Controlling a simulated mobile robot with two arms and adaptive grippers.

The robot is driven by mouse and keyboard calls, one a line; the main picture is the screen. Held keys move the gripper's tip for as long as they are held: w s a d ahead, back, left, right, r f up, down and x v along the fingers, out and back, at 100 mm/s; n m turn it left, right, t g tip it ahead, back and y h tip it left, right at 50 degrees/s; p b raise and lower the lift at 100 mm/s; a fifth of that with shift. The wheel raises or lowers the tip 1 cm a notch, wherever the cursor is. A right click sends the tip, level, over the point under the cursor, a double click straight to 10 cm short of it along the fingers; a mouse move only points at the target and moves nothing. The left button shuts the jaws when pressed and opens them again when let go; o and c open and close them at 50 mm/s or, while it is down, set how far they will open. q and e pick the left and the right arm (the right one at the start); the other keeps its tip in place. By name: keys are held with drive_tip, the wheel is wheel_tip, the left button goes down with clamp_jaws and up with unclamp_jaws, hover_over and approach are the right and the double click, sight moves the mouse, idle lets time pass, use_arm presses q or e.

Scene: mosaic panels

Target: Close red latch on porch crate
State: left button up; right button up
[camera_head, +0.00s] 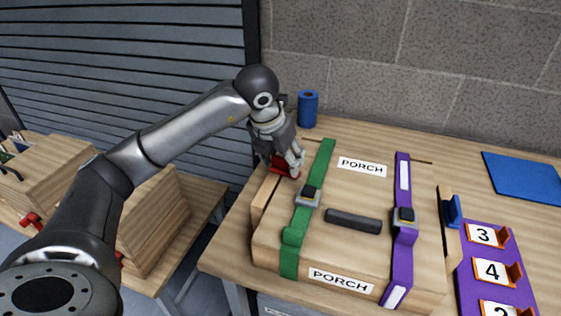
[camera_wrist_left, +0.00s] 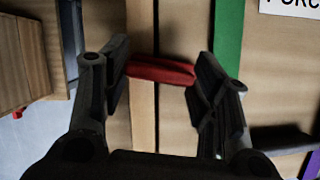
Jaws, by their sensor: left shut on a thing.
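The porch crate (camera_head: 335,255) is a wooden box on the workbench with PORCH labels on its lid and front. A green strap and a purple strap cross it, each with a buckle. The red latch (camera_head: 286,168) is at the crate's left side, near the back, partly hidden by my gripper. My left gripper (camera_head: 283,158) is shut on the red latch. In the left wrist view the red latch (camera_wrist_left: 162,71) spans between the two fingers, across a pale wooden strip and the seam beside it. My right gripper is not in view.
A dark handle (camera_head: 353,221) stands on the lid. A blue cylinder (camera_head: 308,110) is behind the crate. A purple rack (camera_head: 490,268) with numbered cards is at the right, and a blue mat (camera_head: 525,177) lies behind it. Wooden boxes (camera_head: 152,220) stand on a lower bench at left.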

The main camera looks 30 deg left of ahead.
use_arm(q)
drive_tip(key=shift+w+n+y, duration=0.2)
drive_tip(key=shift+n+y, duration=0.2)
drive_tip(key=shift+n, duration=0.7)
drive_tip(key=o, duration=1)
drive_tip(key=shift+r, duration=0.1)
drive_tip(key=v, duration=1.1)
drive_tip(key=shift+s+d+r, duration=0.1)
drive_tip(key=shift+r, duration=0.3)
